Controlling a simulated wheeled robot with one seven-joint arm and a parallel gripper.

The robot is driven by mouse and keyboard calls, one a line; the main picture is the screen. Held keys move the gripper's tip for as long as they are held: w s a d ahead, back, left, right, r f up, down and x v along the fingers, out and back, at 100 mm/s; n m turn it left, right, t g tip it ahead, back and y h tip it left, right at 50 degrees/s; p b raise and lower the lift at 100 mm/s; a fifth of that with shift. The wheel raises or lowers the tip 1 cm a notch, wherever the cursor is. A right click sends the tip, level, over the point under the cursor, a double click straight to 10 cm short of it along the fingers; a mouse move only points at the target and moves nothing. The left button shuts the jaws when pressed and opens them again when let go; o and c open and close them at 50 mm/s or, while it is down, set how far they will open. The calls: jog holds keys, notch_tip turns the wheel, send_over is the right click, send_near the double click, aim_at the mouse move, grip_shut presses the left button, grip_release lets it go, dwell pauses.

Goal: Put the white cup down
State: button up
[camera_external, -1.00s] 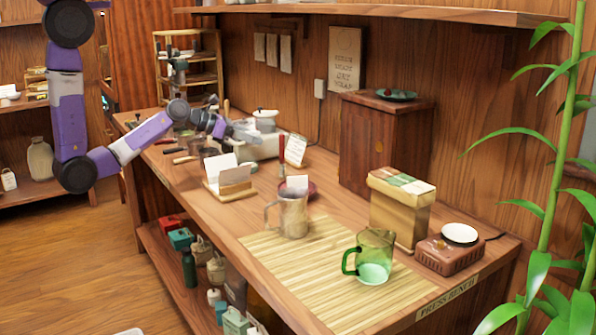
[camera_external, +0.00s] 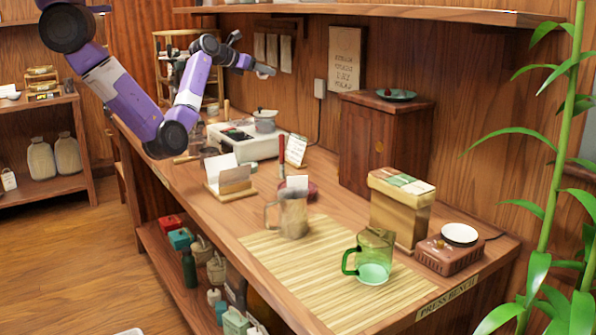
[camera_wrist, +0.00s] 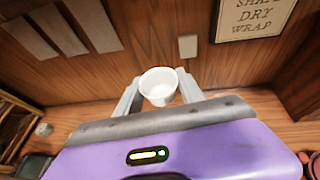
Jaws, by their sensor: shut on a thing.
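The white cup (camera_wrist: 158,82) shows in the wrist view between the two fingers of my gripper (camera_wrist: 160,92). The cup looks roughly upright, with its round rim and pale inside visible. My gripper is shut on it. In the external view my gripper (camera_external: 266,71) is held high above the back part of the wooden bench (camera_external: 180,177), clear of the bench top. The cup cannot be made out in that view.
Below my gripper stands a white appliance (camera_external: 240,143) with a lidded pot (camera_external: 264,123). Card holder (camera_external: 233,185), glass mug (camera_external: 291,216), green mug (camera_external: 372,262) and bamboo mat (camera_external: 300,270) are nearer. A shelf (camera_external: 380,14) overhangs the bench.

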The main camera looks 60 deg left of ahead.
jog(key=w+a+r+n+g+y, duration=0.1)
jog(key=w+a+r+n+y, duration=0.25)
jog(key=a+r, duration=0.25)
jog(key=n+g+y+b, duration=0.3)
jog(key=n+y+b, duration=0.1)
send_over(317, 175)
notch_tip(317, 175, down, 26)
jog(key=shift+f+b, duration=1.95)
jog(key=shift+f, duration=1.15)
jog(key=shift+f+y+b, duration=0.25)
jog(key=shift+f+b, duration=0.3)
